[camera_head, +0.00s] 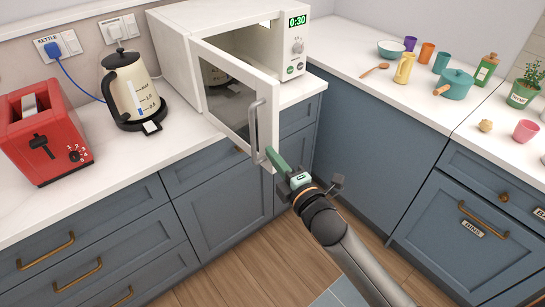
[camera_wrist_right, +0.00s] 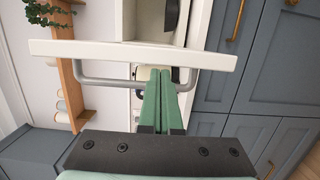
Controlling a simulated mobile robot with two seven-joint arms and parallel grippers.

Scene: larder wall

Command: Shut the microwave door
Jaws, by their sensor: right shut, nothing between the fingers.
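The white microwave (camera_head: 180,50) stands on the counter with its cavity showing and its display reading 0:30. Its door (camera_head: 275,110) is hinged at the left and stands wide open, swung out past the counter edge. The door has a dark window and a grey bar handle (camera_head: 254,130). My right gripper (camera_head: 274,156) is shut and empty, its green fingertips at the door's lower free corner near the handle. In the right wrist view the fingers (camera_wrist_right: 163,78) reach across the handle (camera_wrist_right: 108,82) toward the door edge (camera_wrist_right: 130,53); contact is unclear. My left gripper is out of view.
A kettle (camera_head: 130,85) stands left of the door, with a red toaster (camera_head: 45,140) further left. Cups, a bowl and a teal pot (camera_head: 455,84) are on the right counter. Blue drawer fronts (camera_head: 225,210) lie below the door.

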